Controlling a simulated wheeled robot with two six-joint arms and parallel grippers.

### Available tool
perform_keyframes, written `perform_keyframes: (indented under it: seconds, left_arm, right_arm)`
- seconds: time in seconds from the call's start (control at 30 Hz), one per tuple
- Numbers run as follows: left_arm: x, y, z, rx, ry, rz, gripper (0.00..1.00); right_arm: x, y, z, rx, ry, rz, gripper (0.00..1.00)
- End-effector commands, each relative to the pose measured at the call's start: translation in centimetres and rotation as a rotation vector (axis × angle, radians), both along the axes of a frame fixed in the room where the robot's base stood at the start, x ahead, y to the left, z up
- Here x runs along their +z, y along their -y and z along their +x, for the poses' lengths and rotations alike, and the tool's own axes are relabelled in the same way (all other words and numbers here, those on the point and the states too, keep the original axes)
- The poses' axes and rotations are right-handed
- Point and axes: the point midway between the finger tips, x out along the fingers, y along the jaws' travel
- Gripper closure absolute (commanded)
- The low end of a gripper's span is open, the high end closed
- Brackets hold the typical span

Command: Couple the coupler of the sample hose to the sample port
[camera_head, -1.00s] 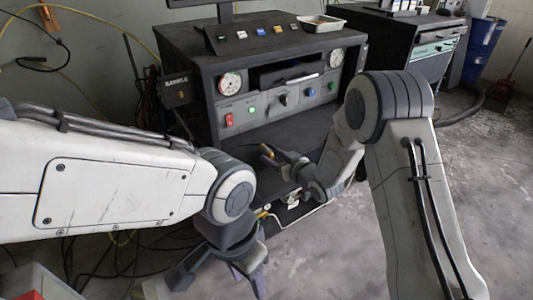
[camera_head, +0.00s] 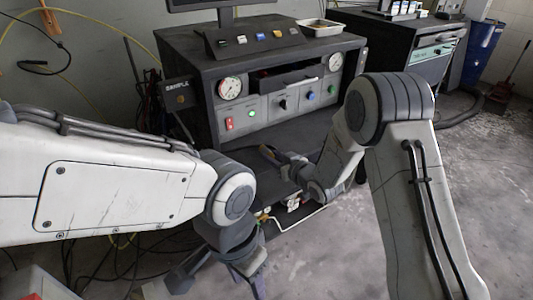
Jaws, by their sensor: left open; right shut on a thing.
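The sample port (camera_head: 181,98) sits on a dark box labelled SAMPLE, at the left side of the console. My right gripper (camera_head: 268,153) is in front of the console's lower shelf, to the right of and below the port, apart from it. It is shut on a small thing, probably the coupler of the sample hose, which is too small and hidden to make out. My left gripper (camera_head: 228,284) is open and low in front of the console, with nothing visible between its fingers. The hose's run cannot be told from the other cables.
The dark console (camera_head: 290,132) carries gauges, a red switch and knobs. A tray (camera_head: 321,27) lies on its top. Cables (camera_head: 110,262) lie on the floor at the left. A dark cabinet (camera_head: 425,55) stands at the back right. The floor at the right is open.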

Motion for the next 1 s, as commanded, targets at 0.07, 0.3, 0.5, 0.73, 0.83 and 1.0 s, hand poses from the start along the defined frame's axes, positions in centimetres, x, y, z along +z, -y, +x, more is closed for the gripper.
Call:
perform_keyframes:
  seconds: [0.07,0.3,0.5,0.73,0.83,1.0]
  left_arm:
    - [0.5,0.0,0.0,0.000,0.000,0.000,0.51]
    - [1.3,0.0,0.0,0.000,0.000,0.000,0.51]
    - [2.0,0.0,0.0,0.000,0.000,0.000,0.51]
    - [2.9,0.0,0.1,0.000,0.000,0.000,0.51]
    - [3.2,0.0,0.1,0.000,0.000,0.000,0.51]
    - [3.5,0.0,0.1,0.000,0.000,0.000,0.51]
  right_arm:
    - [0.7,0.0,0.0,0.000,0.001,0.001,1.00]
    - [1.9,0.0,0.0,0.000,0.001,0.000,1.00]
    - [2.9,0.0,0.0,0.000,0.001,-0.001,1.00]
    - [4.0,0.0,0.0,0.000,0.001,0.001,1.00]
    - [4.5,0.0,0.0,0.000,0.001,0.001,1.00]
    - [5.1,0.0,0.0,0.000,0.001,0.001,1.00]
